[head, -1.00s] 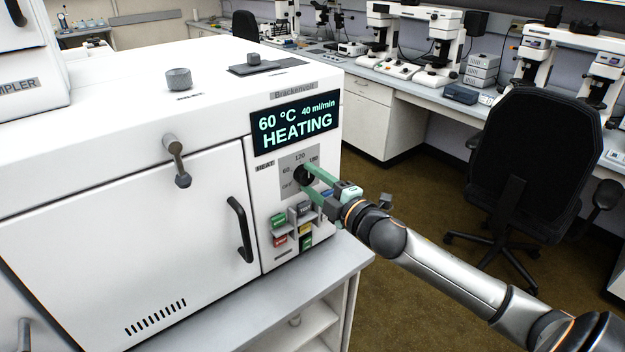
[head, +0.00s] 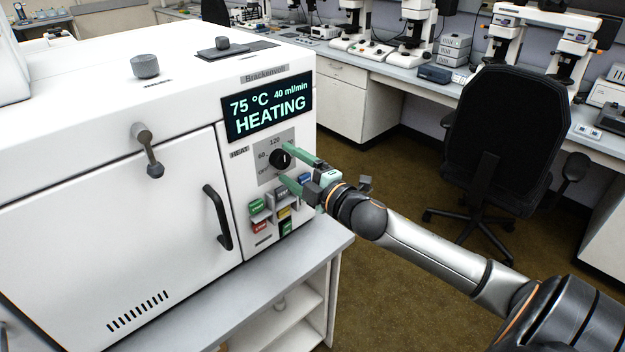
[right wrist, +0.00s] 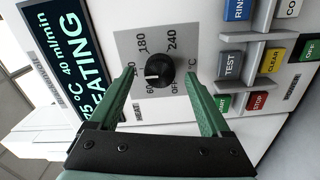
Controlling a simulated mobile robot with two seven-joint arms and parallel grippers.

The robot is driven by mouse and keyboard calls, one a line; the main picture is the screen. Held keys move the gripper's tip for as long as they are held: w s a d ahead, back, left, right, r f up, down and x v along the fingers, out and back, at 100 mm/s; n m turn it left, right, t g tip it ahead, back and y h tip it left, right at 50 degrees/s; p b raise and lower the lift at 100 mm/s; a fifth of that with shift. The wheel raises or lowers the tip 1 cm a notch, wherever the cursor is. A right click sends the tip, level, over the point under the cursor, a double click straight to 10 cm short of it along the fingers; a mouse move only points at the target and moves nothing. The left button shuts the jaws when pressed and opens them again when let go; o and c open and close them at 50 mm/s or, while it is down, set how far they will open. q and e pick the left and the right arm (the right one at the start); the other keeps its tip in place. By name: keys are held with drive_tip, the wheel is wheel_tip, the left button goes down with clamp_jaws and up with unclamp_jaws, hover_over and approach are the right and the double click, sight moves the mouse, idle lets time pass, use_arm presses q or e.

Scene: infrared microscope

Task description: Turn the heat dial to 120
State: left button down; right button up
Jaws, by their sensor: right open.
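The black heat dial (head: 282,159) sits on a grey scale plate below the display of the white machine. It also shows in the right wrist view (right wrist: 160,70), its white mark pointing left, near the 60 side of the scale. The display (head: 268,107) reads 75 °C, 40 ml/min, HEATING. My right gripper (head: 286,164) is open in front of the dial. In the right wrist view its green fingers (right wrist: 160,72) stand on either side of the dial with gaps. The left gripper is not in view.
Push buttons (head: 273,205) in several colours sit just below the dial. A black door handle (head: 217,217) is to their left. A grey shelf edge (head: 290,250) runs below the machine. A black office chair (head: 505,130) stands right of my arm.

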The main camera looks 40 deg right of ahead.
drive_tip(key=s, duration=1.1)
drive_tip(key=shift+s+d+b, duration=0.35)
drive_tip(key=shift+d, duration=0.05)
